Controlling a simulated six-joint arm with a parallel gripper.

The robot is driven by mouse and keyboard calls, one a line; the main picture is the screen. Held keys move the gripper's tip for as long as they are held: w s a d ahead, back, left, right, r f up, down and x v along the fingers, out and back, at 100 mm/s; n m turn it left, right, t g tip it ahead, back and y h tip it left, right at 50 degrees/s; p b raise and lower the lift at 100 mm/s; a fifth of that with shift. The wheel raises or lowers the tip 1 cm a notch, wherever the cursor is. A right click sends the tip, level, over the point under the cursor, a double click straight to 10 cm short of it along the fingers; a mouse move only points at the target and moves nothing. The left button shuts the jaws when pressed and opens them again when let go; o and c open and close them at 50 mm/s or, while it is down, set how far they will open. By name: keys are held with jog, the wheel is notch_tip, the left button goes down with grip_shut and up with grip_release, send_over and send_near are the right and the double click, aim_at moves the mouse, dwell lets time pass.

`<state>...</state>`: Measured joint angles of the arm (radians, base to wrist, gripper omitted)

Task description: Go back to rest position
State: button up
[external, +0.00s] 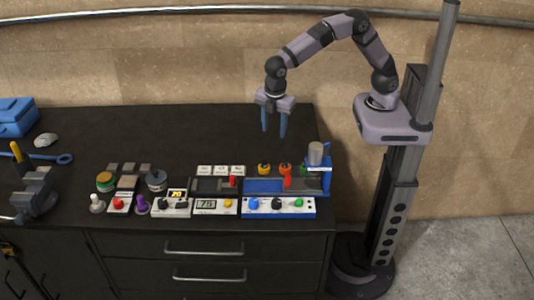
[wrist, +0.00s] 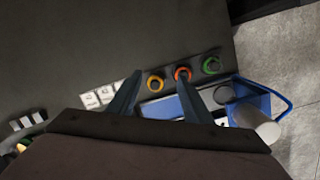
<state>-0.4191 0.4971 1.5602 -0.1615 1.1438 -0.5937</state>
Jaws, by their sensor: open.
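My gripper (external: 274,125) has two blue fingers pointing down. It is open and empty, held above the black bench behind the row of small devices. In the wrist view, my gripper (wrist: 154,93) shows its fingers spread, with the orange ring piece (wrist: 156,84) seen between them. The blue press (external: 318,170) with its grey cylinder stands below and to the right of my gripper. My arm bends up and back to its mount at the right.
The black bench top (external: 200,130) is clear at the back. Panels with knobs and displays line its front, including a blue-edged panel (external: 278,207). A vise (external: 36,192), a blue wrench (external: 50,157) and a blue toolbox (external: 14,115) are at the left.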

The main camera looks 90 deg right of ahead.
jog(key=s+d+f+m+y, duration=0.1)
jog(key=s+d+f+m, duration=0.1)
jog(key=s+d+m, duration=0.4)
jog(key=s+d+f+m, duration=0.2)
jog(key=s+d+m, duration=0.4)
jog(key=s, duration=0.8)
jog(key=d, duration=0.2)
jog(key=shift+d+y, duration=0.4)
jog(key=shift+f, duration=0.1)
